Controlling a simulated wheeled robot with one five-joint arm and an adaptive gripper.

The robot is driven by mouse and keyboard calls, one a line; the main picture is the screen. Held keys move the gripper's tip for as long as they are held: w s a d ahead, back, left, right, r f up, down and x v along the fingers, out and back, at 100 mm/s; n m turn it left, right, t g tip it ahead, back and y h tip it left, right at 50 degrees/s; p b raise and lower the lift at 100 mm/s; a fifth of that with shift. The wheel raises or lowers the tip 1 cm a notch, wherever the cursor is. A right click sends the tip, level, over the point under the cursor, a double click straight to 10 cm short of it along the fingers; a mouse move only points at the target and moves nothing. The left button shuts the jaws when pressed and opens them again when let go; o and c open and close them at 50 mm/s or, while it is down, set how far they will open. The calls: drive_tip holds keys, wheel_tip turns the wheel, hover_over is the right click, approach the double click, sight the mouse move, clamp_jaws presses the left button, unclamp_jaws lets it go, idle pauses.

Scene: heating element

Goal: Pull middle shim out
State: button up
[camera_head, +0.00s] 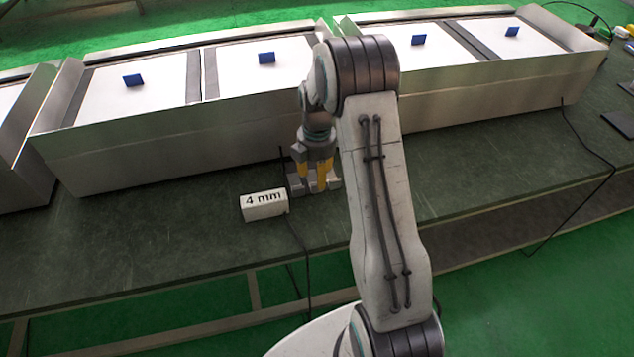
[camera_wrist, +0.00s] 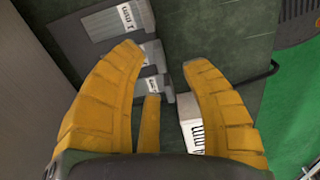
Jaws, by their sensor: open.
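My gripper (camera_head: 318,180) points down at the bench, low over a small group of grey shim blocks. In the wrist view its yellow fingers (camera_wrist: 163,58) are spread, with nothing held between them. Several grey shims with white labels lie in a row there: one labelled 1 mm (camera_wrist: 100,27) at the top left, a middle one (camera_wrist: 152,54) between the fingertips, and a lower one (camera_wrist: 157,88) partly behind the fingers. I cannot tell whether a fingertip touches a shim. A white 4 mm block (camera_head: 264,206) stands left of my gripper and partly shows in the wrist view (camera_wrist: 190,112).
Long metal housings (camera_head: 150,150) with white panels and blue tabs (camera_head: 266,58) stand behind the shims. A thin black cable (camera_head: 303,255) hangs over the bench's front edge. The dark green bench top (camera_head: 130,240) is clear to the left.

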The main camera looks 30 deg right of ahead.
wheel_tip(320, 180, up, 7)
idle(0.4)
idle(0.4)
